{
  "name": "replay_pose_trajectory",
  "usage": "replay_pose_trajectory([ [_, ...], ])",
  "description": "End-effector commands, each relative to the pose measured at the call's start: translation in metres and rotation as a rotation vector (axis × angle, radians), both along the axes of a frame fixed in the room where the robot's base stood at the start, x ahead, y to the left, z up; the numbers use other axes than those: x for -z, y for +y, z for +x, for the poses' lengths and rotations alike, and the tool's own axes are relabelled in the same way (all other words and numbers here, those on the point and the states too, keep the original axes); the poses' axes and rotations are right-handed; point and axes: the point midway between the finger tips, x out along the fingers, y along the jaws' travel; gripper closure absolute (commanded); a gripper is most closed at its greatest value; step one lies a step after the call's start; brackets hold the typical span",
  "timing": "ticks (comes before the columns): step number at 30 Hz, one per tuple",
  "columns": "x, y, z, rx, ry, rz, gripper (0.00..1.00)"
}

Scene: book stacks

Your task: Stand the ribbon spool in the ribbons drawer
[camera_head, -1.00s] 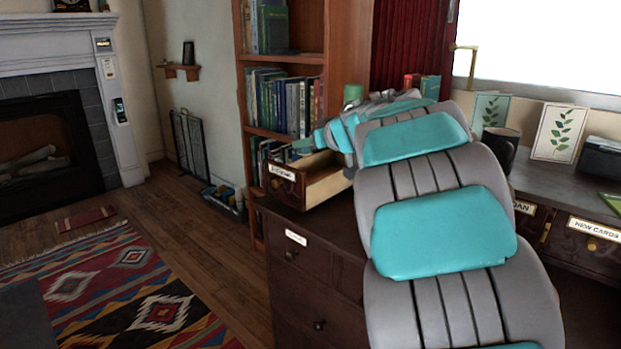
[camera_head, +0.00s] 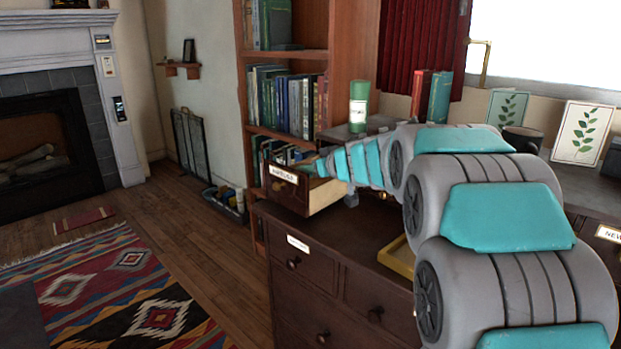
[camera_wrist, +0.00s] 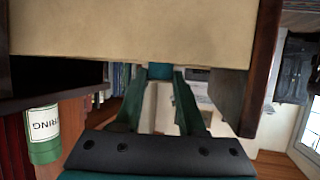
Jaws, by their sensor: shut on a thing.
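The open drawer (camera_head: 325,196) juts from a small dark wooden unit on the cabinet; the label on its front (camera_head: 283,174) is too small to read surely. My gripper (camera_head: 317,168) is at the drawer's open top, with its fingertips partly hidden in the head view. In the wrist view my gripper (camera_wrist: 160,78) has its dark green fingers closing on a small teal thing, seemingly the ribbon spool (camera_wrist: 160,71). Only a little of it shows, beside a broad tan panel, probably part of the drawer (camera_wrist: 160,30). I cannot tell whether the spool touches the drawer.
A green cylinder (camera_head: 358,106) stands on the unit behind the drawer; its label ends in "RING" in the wrist view (camera_wrist: 43,130). A yellow tray (camera_head: 397,257) lies on the cabinet top. Red and teal books (camera_head: 430,96) and leaf cards (camera_head: 582,133) stand further right.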

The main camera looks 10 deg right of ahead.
Motion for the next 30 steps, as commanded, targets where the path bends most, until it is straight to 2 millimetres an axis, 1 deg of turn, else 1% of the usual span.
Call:
replay_pose_trajectory([
  [1, 0.010, 0.002, 0.000, -0.002, 0.000, 0.004, 1.00],
  [4, 0.019, 0.001, 0.000, 0.001, 0.001, 0.002, 1.00],
  [13, 0.018, 0.000, 0.000, 0.002, 0.000, 0.000, 1.00],
  [28, 0.030, 0.000, 0.000, 0.002, -0.001, 0.000, 1.00],
  [29, 0.029, 0.000, 0.000, 0.002, -0.001, 0.000, 0.60],
  [30, 0.029, 0.000, 0.000, 0.002, -0.001, 0.000, 0.55],
])
